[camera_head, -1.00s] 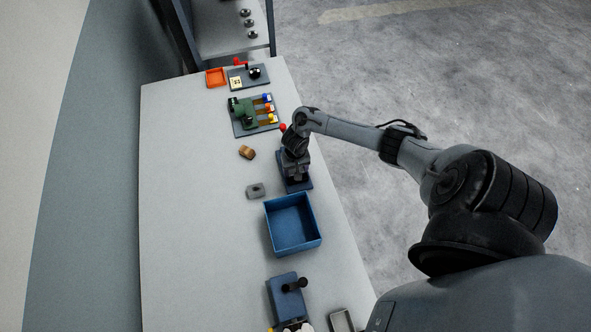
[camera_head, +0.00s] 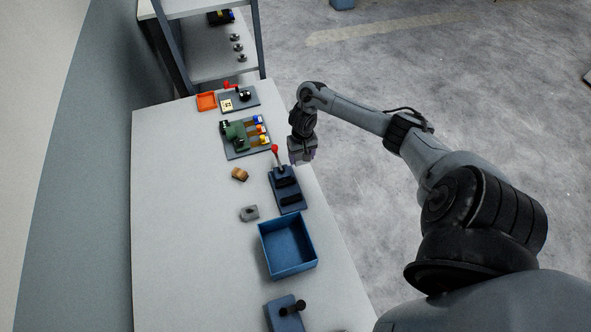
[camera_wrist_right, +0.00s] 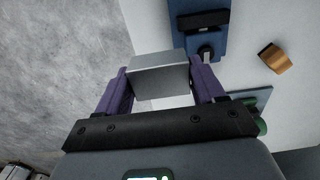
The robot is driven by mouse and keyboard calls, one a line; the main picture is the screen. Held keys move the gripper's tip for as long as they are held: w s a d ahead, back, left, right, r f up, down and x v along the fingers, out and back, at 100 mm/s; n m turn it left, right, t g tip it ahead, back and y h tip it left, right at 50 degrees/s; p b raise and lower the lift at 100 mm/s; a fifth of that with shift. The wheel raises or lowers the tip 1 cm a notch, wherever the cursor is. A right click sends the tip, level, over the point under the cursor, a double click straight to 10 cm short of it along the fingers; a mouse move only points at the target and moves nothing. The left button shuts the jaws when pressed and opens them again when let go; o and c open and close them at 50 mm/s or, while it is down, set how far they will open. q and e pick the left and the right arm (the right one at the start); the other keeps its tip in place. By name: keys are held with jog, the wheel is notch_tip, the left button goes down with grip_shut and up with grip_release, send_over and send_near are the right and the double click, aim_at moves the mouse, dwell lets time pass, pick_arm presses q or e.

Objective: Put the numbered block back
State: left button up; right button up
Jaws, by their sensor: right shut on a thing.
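My right gripper (camera_head: 303,158) is shut on a grey metal block (camera_wrist_right: 160,76), which sits between its purple fingers in the wrist view. No number shows on the face I see. In the head view the gripper hangs by the right edge of the table, beside a blue fixture (camera_head: 290,203) with dark slotted parts and a red-knobbed lever (camera_head: 275,150). The fixture also shows at the top of the wrist view (camera_wrist_right: 182,43), apart from the block. My left gripper is out of view.
A blue open bin (camera_head: 288,245), a small grey part (camera_head: 249,213) and a brown block (camera_head: 240,174) are near the fixture. Beyond are a board with a green piece (camera_head: 236,132) and an orange tray (camera_head: 206,101). The table's left side is clear.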

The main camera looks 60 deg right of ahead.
jog(key=shift+d+r, duration=0.55)
jog(key=shift+d, duration=0.2)
jog(key=shift+d+r, duration=0.15)
jog(key=shift+r, duration=0.1)
jog(key=shift+r+p, duration=1.05)
jog(key=shift+p, duration=0.6)
